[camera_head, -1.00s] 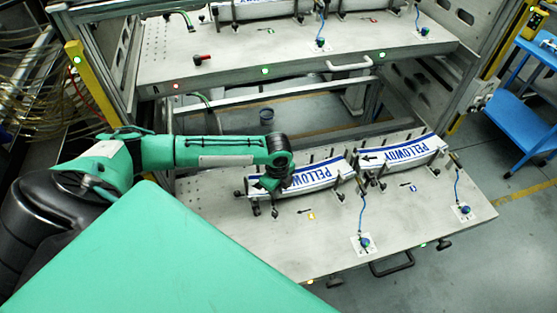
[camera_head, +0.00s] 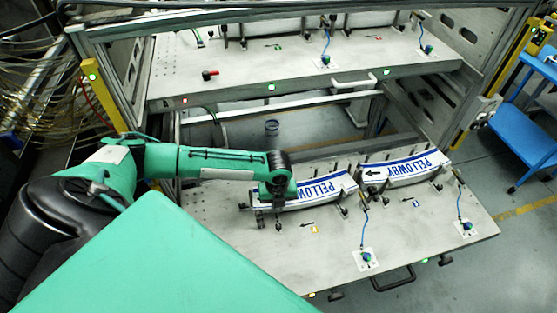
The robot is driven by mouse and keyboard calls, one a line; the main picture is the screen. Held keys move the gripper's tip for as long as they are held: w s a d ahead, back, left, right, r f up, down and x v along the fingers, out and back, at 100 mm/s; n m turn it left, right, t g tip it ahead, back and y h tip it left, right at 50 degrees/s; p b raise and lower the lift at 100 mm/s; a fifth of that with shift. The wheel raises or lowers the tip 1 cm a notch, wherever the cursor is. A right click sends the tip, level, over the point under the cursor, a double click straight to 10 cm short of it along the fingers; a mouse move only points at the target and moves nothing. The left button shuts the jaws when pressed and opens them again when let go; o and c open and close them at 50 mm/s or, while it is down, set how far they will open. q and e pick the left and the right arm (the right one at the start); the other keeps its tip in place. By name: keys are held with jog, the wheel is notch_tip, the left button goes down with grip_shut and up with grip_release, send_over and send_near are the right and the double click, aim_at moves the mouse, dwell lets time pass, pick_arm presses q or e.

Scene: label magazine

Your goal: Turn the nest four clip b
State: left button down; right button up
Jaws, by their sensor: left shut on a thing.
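My left gripper (camera_head: 277,214) reaches down at the left end of the left nest on the lower plate. It is shut on a small dark clip there; the clip is mostly hidden by the fingers and wrist. The left nest holds a curved white label strip (camera_head: 318,190) with blue lettering, its left end partly covered by my wrist. A small orange tag (camera_head: 314,229) sits on the plate in front of this nest. A second nest to the right holds a similar label strip (camera_head: 405,168). My right gripper is not in view.
The lower plate (camera_head: 290,260) is bare toward its front left. Blue cables rise from fittings (camera_head: 367,258) on the front right. Dark posts and clips stand along both nests. An upper plate (camera_head: 225,70) with more nests overhangs behind. A blue cart (camera_head: 525,130) stands at the right.

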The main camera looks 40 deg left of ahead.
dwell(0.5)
pick_arm(q)
jog(key=c, duration=1.5)
grip_release()
jog(key=shift+r, duration=0.1)
jog(key=shift+r, duration=0.3)
notch_tip(320, 180, up, 13)
jog(key=b, duration=0.3)
jog(key=shift+b, duration=0.4)
